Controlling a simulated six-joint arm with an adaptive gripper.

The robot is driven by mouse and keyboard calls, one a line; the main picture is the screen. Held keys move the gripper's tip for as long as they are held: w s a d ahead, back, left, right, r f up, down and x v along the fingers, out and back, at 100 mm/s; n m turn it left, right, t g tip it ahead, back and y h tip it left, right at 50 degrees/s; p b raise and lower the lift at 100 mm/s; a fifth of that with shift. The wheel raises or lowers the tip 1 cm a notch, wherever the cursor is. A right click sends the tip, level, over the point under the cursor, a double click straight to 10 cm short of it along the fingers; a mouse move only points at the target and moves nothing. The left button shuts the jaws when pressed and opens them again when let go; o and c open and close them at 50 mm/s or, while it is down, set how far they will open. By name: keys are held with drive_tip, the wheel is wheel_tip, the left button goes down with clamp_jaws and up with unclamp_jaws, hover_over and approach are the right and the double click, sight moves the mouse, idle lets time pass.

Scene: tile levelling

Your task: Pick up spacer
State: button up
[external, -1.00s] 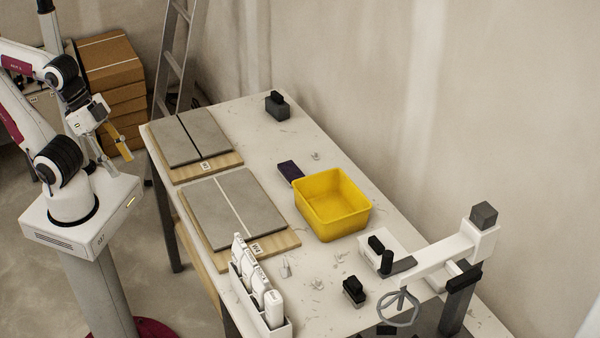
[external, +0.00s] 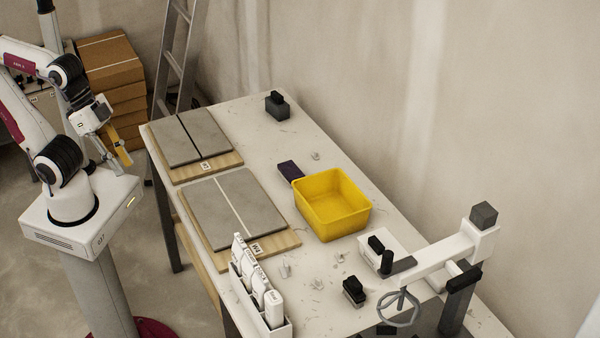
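Several small pale pieces that look like spacers lie loose on the table: one spacer (external: 286,269) near the front tile board, one (external: 317,284) to its right, one (external: 340,256) below the yellow bin, and one (external: 315,155) farther back. They are too small to make out in detail. My gripper (external: 122,164) hangs off the table's left side, near my base and well away from all of these pieces. A yellow-orange part and a grey part show at its end, but I cannot tell its opening. No spacer is visible at it.
Two boards with grey tiles (external: 190,138) (external: 233,208) lie along the left side. A yellow bin (external: 335,212) stands mid-table. A white rack (external: 262,306) of bottles stands at the front, and a press-like fixture (external: 440,255) at the right. Dark blocks (external: 278,108) (external: 354,291) sit nearby.

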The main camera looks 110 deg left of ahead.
drive_tip(key=w+d+f+n+h, duration=0.1)
drive_tip(key=w+f+n+h, duration=0.1)
drive_tip(key=w+n, duration=0.8)
drive_tip(key=w+d+f+n+h, duration=0.2)
drive_tip(key=w+n+h, duration=0.15)
drive_tip(key=w, duration=1.35)
drive_tip(key=w+a+f+n+t, duration=0.1)
drive_tip(key=w+a+f+n, duration=0.5)
drive_tip(key=w+f+n, duration=0.4)
drive_tip(key=n+t+y, duration=0.1)
drive_tip(key=n, duration=0.5)
approach(317, 279)
drive_tip(key=shift+w+a+f, duration=0.15)
drive_tip(key=shift+w+a, duration=0.05)
drive_tip(key=shift+a, duration=0.15)
drive_tip(key=shift+x, duration=1.3)
drive_tip(key=shift+d, duration=0.1)
